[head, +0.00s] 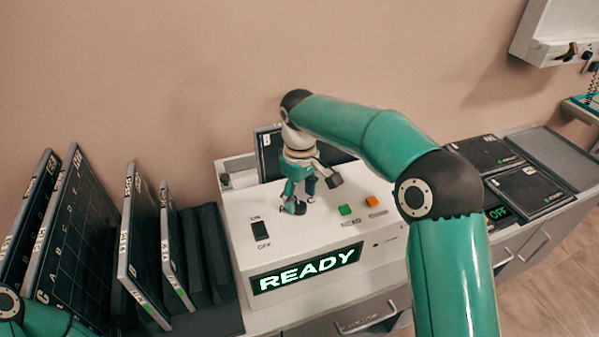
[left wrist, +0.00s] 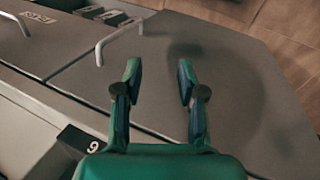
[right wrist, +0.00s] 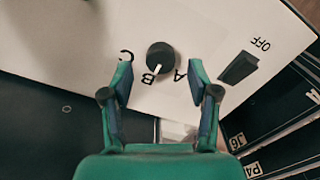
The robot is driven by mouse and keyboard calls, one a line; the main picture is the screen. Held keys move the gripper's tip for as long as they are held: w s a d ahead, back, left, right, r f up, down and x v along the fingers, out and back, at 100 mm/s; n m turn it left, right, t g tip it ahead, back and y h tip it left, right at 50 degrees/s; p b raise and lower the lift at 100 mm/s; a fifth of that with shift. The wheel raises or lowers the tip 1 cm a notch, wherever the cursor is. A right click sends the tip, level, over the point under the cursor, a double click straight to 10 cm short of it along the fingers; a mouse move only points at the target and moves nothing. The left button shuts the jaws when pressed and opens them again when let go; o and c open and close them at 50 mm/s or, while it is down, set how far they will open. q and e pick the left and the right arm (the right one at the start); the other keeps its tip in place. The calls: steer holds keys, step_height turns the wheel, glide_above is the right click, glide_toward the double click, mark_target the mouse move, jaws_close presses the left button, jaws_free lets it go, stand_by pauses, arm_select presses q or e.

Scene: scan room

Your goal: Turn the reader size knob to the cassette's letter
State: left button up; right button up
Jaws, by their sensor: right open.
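The white reader (head: 330,225) shows READY on its display (head: 306,269). Its black size knob (right wrist: 161,55) shows in the right wrist view with letters A, B and C around it. The knob's white mark points toward B. My right gripper (right wrist: 160,75) is open, its fingertips on either side of the knob's near edge; I cannot tell if they touch it. In the head view the right gripper (head: 308,195) is over the reader's top. A dark cassette (head: 268,145) stands behind the reader; its letter is unreadable. My left gripper (left wrist: 158,75) is open and empty above a grey surface.
The reader has an ON/OFF switch (head: 261,235), a green button (head: 345,210) and an orange button (head: 371,201). Several cassettes stand in a rack (head: 215,325) at left.

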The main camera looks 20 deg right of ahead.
mark_target(300, 205)
step_height(300, 205, up, 9)
steer(key=shift+r, duration=0.2)
stand_by(0.6)
